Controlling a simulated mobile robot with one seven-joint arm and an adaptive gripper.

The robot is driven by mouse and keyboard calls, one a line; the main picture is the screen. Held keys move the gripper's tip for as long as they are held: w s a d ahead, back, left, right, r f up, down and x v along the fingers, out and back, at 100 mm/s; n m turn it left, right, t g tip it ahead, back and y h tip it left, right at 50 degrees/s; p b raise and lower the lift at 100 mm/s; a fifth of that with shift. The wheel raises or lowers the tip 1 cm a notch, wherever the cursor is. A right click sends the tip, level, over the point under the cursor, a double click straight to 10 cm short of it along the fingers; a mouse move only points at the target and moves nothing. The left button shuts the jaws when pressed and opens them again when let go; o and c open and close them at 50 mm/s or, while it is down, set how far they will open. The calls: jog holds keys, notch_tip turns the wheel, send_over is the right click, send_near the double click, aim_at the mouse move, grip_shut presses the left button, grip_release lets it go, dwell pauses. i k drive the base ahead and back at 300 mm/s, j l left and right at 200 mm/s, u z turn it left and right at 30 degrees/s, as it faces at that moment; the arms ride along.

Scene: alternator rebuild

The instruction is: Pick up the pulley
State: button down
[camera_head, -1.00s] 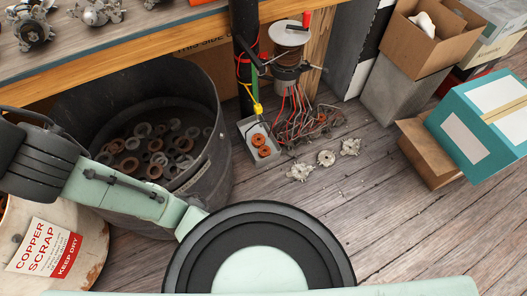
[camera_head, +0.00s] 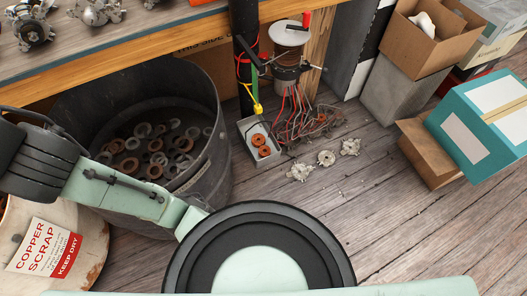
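I cannot make out a pulley for certain in the head view. Round ring-shaped parts (camera_head: 157,145), grey and copper-brown, lie loose inside a large dark bin (camera_head: 222,165). Two orange-brown round parts (camera_head: 261,146) sit in a small grey tray (camera_head: 250,124) on the floor. Silvery and dark machine parts (camera_head: 97,11) stand on the workbench at the upper left. My arm crosses the lower left, and its end is outside the picture. My gripper does not show.
A wooden-edged workbench (camera_head: 135,59) overhangs the bin. A copper scrap drum (camera_head: 88,262) stands at lower left. Wires (camera_head: 300,125) and pale metal pieces (camera_head: 326,158) lie on the floor. Cardboard boxes (camera_head: 409,45) and a teal box (camera_head: 478,125) stand at right. The wooden floor at lower right is clear.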

aim_at(262, 148)
jog(key=l+u, duration=0.6)
jog(key=i+l+u, duration=0.15)
jog(key=i+j, duration=0.05)
jog(key=i, duration=0.05)
